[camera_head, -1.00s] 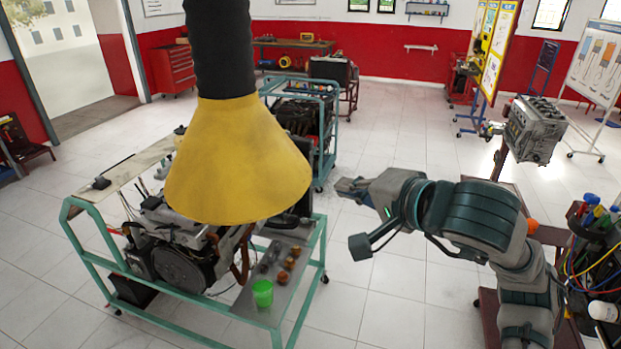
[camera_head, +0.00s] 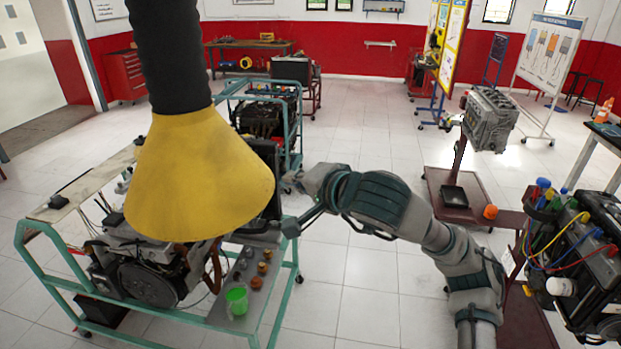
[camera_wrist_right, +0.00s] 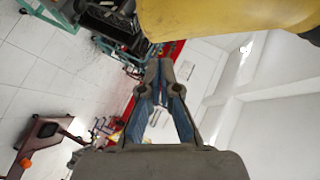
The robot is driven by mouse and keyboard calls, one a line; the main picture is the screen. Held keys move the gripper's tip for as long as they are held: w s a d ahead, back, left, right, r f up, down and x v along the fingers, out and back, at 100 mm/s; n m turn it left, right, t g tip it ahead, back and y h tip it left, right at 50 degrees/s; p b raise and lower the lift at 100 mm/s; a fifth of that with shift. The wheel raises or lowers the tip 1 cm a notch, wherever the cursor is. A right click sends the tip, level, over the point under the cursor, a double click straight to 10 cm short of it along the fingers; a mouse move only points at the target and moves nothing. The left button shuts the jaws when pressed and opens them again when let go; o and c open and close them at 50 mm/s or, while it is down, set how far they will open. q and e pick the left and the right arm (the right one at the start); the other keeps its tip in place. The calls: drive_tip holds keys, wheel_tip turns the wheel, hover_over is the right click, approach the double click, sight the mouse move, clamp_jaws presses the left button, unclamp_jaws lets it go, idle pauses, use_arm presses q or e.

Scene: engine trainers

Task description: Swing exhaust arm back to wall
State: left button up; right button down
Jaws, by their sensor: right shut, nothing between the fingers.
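The exhaust arm is a black hose (camera_head: 172,55) hanging from above with a yellow cone hood (camera_head: 200,180). The hood hangs in front of and above an engine trainer (camera_head: 150,280) on a green frame and hides part of it. The yellow hood also shows at the top right of the right wrist view (camera_wrist_right: 225,22). My right gripper (camera_head: 288,180) is just right of the hood's lower edge in the head view. In the right wrist view its fingers (camera_wrist_right: 160,68) are shut and empty, below and left of the hood. Contact with the hood cannot be told. My left gripper is not in view.
Another green-framed trainer (camera_head: 262,115) stands behind. At right are an engine on a red stand (camera_head: 488,120) and a unit with coloured cables (camera_head: 585,250). The tiled floor (camera_head: 375,290) between is clear.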

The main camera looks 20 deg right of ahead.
sight(266, 185)
drive_tip(key=shift+w+a+f+p, duration=0.5)
drive_tip(key=shift+w+a+f, duration=0.3)
drive_tip(key=shift+w+a, duration=0.3)
drive_tip(key=shift+a+f, duration=0.3)
drive_tip(key=shift+a, duration=0.25)
drive_tip(key=shift+w, duration=0.1)
